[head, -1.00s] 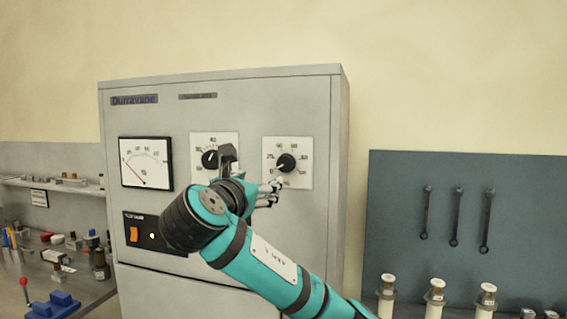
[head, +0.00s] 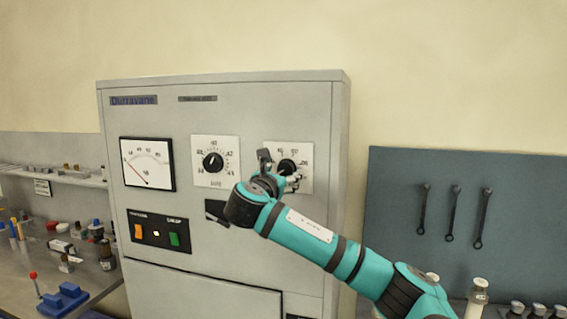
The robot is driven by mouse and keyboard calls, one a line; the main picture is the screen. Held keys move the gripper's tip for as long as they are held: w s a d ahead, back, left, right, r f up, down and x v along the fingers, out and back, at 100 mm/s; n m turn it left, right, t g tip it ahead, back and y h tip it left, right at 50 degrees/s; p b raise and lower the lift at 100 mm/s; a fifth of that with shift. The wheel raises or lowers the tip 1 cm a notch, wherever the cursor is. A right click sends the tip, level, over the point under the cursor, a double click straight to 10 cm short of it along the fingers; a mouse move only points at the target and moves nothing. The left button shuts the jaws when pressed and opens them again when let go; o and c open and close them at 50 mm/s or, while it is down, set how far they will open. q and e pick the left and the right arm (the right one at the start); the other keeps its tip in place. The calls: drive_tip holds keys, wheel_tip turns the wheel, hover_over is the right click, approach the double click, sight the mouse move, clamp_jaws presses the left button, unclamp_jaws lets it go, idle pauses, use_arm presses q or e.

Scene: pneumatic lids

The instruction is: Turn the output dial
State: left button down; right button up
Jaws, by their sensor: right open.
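A grey cabinet (head: 230,115) carries two black dials on white scale plates. The left dial (head: 212,162) is in full view, with its pointer near the top of its scale. The right dial (head: 287,166) is partly hidden by my right gripper (head: 283,172). I cannot tell which dial is the output dial, as the labels are too small to read. My right gripper is open, its fingers in front of or beside the right dial. Whether they touch it I cannot tell. My left gripper is not in view.
An analog meter (head: 147,164) sits left of the dials, above a switch panel (head: 159,231) with orange and green switches. A bench with small parts (head: 65,240) is at left. A blue-grey board (head: 420,190) with several wrenches hangs at right.

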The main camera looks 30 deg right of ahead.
drive_tip(key=shift+p+x, duration=0.3)
drive_tip(key=shift+x, duration=0.9)
drive_tip(key=c, duration=1.1)
drive_tip(key=shift+a+f+m+b, duration=0.1)
drive_tip(key=shift+f+m+b, duration=0.1)
drive_tip(key=shift+m+b, duration=1.5)
drive_tip(key=shift+c, duration=0.2)
drive_tip(key=m+b, duration=0.4)
drive_tip(key=m, duration=0.2)
drive_tip(key=shift+w+r+m, duration=0.1)
drive_tip(key=shift+m, duration=0.2)
drive_tip(key=m+b, duration=0.3)
drive_tip(key=m, duration=0.2)
drive_tip(key=shift+r, duration=0.15)
drive_tip(key=shift+r+m+b, duration=0.1)
drive_tip(key=shift+m+b, duration=0.7)
drive_tip(key=shift+m, duration=1.5)
